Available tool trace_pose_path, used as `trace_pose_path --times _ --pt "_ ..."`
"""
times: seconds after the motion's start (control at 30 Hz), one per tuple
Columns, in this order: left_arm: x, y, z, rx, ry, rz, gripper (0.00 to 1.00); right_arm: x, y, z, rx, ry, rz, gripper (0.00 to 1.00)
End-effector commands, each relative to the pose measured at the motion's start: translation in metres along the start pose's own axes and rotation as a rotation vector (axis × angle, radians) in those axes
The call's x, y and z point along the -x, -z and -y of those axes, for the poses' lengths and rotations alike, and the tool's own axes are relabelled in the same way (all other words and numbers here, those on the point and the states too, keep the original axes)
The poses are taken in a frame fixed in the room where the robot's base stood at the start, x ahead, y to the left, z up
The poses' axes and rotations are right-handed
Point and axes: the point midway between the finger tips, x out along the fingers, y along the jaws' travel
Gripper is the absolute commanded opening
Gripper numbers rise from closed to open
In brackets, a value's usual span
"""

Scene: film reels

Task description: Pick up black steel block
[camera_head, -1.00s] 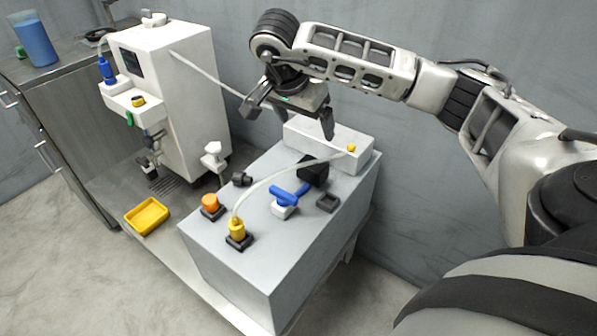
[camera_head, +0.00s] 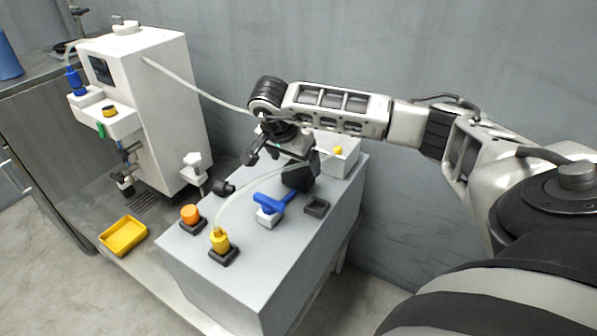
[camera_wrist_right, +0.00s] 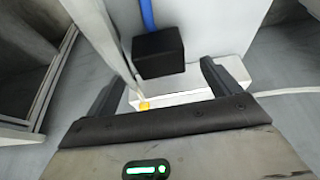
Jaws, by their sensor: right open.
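The black steel block (camera_head: 297,179) stands on the grey worktop (camera_head: 270,255), just behind a blue T-shaped handle. My right gripper (camera_head: 284,158) is above and close to it and covers its upper part in the head view. In the right wrist view the black block (camera_wrist_right: 158,50) shows whole, ahead of and roughly between the fingertips of my open right gripper (camera_wrist_right: 163,72). The jaws are empty, and I cannot tell whether a finger touches the block. My left gripper is not in view.
The blue T-handle (camera_head: 272,201) sits close in front of the block. A pale tube (camera_head: 252,187) arches near it from a yellow plug (camera_head: 220,242). A white box (camera_head: 345,162) stands behind. An orange knob (camera_head: 190,214) and empty black socket (camera_head: 316,207) are nearby.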

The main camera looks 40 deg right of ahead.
Motion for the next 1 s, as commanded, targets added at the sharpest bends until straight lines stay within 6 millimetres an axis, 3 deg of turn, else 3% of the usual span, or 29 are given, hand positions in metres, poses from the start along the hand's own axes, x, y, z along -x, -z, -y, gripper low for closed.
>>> trace_pose_path --times 0.3,0.6,0.67,0.9,1.0 --pt "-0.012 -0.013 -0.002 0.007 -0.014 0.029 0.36 -0.045 0.001 0.000 -0.001 -0.003 0.001 0.89" --pt "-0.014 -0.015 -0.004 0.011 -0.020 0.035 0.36 -0.050 0.002 0.000 0.000 0.000 0.001 0.89" --pt "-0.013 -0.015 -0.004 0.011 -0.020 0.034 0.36 -0.050 0.002 0.000 0.000 0.000 0.001 0.78" --pt "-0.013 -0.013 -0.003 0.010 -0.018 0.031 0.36 -0.050 0.002 0.000 0.000 0.000 0.001 0.11" --pt "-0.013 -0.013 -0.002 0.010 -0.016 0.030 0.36 -0.048 0.003 0.001 -0.002 0.005 -0.001 0.09"
